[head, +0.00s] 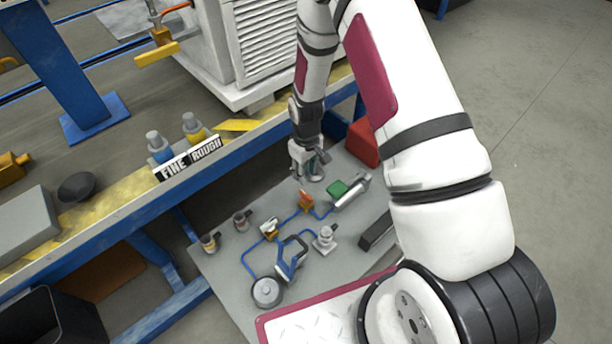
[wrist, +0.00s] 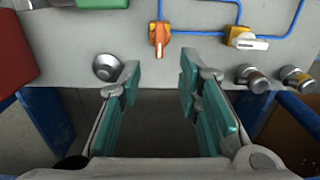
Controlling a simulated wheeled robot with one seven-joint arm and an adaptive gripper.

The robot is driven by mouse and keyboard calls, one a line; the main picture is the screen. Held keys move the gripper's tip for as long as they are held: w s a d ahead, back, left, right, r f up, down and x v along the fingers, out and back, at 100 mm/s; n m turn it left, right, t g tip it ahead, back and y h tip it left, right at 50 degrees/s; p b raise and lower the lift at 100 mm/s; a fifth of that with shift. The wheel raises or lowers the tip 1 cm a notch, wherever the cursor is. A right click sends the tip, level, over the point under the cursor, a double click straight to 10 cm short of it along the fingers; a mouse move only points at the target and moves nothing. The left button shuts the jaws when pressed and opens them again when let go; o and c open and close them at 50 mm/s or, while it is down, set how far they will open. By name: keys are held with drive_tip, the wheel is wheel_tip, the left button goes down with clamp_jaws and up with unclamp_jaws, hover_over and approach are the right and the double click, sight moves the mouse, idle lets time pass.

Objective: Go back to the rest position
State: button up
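My gripper (head: 308,164) hangs over the far part of the grey panel (head: 218,273) in the head view. In the wrist view my gripper (wrist: 158,85) shows two teal-padded fingers spread apart with nothing between them. Beyond the fingertips lie an orange-handled valve (wrist: 159,38) and a round metal knob (wrist: 106,67) on the panel. The fingers appear apart from both. My white arm runs down the right half of the head view and hides part of the panel.
A blue-framed workbench (head: 130,215) with a yellow-striped edge runs along the left. The panel carries blue piping, valves, a gauge (head: 267,291) and a green-and-silver cylinder (head: 350,191). A red box (head: 362,142) stands behind. Open floor (head: 540,120) lies at the right.

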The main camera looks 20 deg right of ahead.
idle(0.5)
drive_tip(key=s+r+m, duration=0.1)
drive_tip(key=s+r, duration=0.4)
drive_tip(key=r, duration=0.9)
drive_tip(key=s+r+m, duration=0.1)
drive_tip(key=s+r, duration=0.3)
drive_tip(key=r, duration=1)
drive_tip(key=s+r+m, duration=0.1)
drive_tip(key=s+r, duration=0.3)
drive_tip(key=s, duration=0.5)
drive_tip(key=s+r+m, duration=0.1)
drive_tip(key=s+r, duration=0.3)
drive_tip(key=s, duration=0.5)
drive_tip(key=s+r+m, duration=0.1)
drive_tip(key=s+r, duration=0.3)
drive_tip(key=s, duration=0.6)
wheel_tip(320, 180, up, 35)
drive_tip(key=t+p, duration=0.4)
drive_tip(key=p, duration=2.8)
drive_tip(key=shift+d+f+p, duration=0.15)
drive_tip(key=shift+d+p, duration=0.1)
drive_tip(key=shift+p, duration=0.05)
